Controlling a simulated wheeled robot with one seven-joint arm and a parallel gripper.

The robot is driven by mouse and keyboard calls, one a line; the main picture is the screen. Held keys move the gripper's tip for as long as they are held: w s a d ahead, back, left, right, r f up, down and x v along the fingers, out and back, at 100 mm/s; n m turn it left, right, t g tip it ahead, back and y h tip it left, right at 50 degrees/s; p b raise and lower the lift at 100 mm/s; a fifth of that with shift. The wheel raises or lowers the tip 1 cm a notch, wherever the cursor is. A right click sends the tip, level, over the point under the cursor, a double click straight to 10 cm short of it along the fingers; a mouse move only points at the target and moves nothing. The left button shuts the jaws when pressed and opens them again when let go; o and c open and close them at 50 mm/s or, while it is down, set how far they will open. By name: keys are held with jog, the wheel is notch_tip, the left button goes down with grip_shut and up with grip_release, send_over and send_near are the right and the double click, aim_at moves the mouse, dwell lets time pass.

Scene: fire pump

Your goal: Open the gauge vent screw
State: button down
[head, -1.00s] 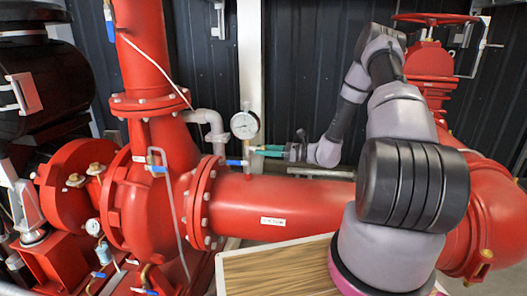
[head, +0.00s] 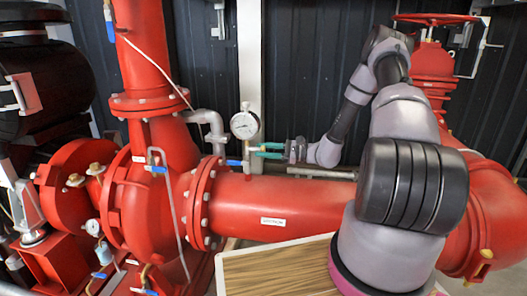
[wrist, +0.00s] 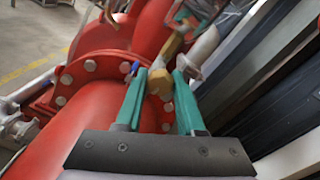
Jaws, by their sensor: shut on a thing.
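The round white pressure gauge (head: 244,125) stands upright on a thin brass stem above the red horizontal pipe in the head view. My gripper (head: 256,151), with teal fingers, reaches in from the right, just below the dial. In the wrist view, a brass fitting (wrist: 160,83) lies between the two teal fingertips (wrist: 160,74). My gripper is shut on this fitting, which appears to be the gauge vent screw. The fingers partly hide it, and it is too small in the head view to tell its turn.
A blue valve lever (head: 236,162) sits just left of the fingertips. The large red pipe (head: 300,200) runs below my gripper, with a bolted flange (head: 203,200) to the left. A white post (head: 250,60) and dark wall panels stand behind.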

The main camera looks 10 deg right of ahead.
jog(key=shift+f, duration=0.1)
jog(key=c, duration=0.5)
grip_release()
jog(key=v, duration=1.1)
jog(key=shift+w, duration=0.1)
